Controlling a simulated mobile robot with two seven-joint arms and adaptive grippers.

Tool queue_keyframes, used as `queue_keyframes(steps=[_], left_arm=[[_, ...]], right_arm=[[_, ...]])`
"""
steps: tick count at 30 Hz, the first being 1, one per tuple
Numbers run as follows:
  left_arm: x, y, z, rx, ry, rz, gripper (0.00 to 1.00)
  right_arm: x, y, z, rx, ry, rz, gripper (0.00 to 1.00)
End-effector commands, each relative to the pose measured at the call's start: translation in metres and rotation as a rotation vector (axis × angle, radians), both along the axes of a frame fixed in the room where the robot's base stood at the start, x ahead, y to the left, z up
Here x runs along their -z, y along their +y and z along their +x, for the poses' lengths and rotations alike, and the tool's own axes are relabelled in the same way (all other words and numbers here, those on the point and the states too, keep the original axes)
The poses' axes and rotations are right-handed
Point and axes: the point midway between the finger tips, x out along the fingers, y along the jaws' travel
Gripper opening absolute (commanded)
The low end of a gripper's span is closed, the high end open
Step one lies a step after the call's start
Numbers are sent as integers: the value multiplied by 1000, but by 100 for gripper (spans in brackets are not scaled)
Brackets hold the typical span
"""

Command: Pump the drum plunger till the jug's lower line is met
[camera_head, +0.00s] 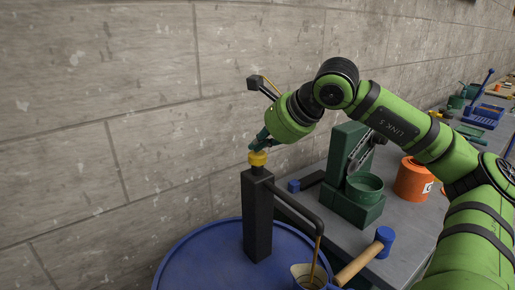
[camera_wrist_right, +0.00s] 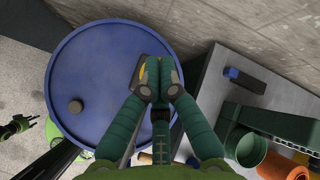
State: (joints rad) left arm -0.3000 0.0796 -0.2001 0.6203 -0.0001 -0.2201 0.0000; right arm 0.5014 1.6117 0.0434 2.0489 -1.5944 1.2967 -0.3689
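The blue drum (camera_head: 200,262) has a black pump column (camera_head: 257,225) standing on its lid. A yellow plunger knob (camera_head: 257,158) tops the column, close above it. My right gripper (camera_head: 262,143) points down at the knob and appears to touch its top. In the right wrist view its fingers (camera_wrist_right: 159,76) are together, with a bit of yellow knob (camera_wrist_right: 142,71) beside them. A brown stream (camera_head: 316,260) falls from the black spout into the jug (camera_head: 298,271), cut off by the lower edge. I cannot read its lines. My left gripper (camera_wrist_right: 20,126) appears open, away from the drum.
A mallet (camera_head: 384,237) with a blue head lies beside the jug on the grey bench. Behind it stand a green press (camera_head: 345,150) with a green pot (camera_head: 364,188) and an orange bucket (camera_head: 411,180). A concrete wall (camera_head: 110,100) runs behind the drum.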

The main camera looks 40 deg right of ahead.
Motion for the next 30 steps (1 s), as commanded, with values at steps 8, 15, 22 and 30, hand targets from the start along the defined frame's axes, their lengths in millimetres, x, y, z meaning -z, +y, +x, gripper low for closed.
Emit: queue_keyframes(steps=[8, 15, 22, 30], left_arm=[[4, 0, 0, 0, 0, 0, 47], [7, 0, 0, 0, 0, 0, 47], [7, 0, 0, 0, 0, 0, 47], [1, 0, 0, 0, 0, 0, 47]], right_arm=[[5, 0, 0, -1, 4, 0, 0], [8, 0, 0, -1, 4, 1, 0], [8, 0, 0, -1, 4, 1, 0], [2, 0, 0, -1, 4, 1, 0]])
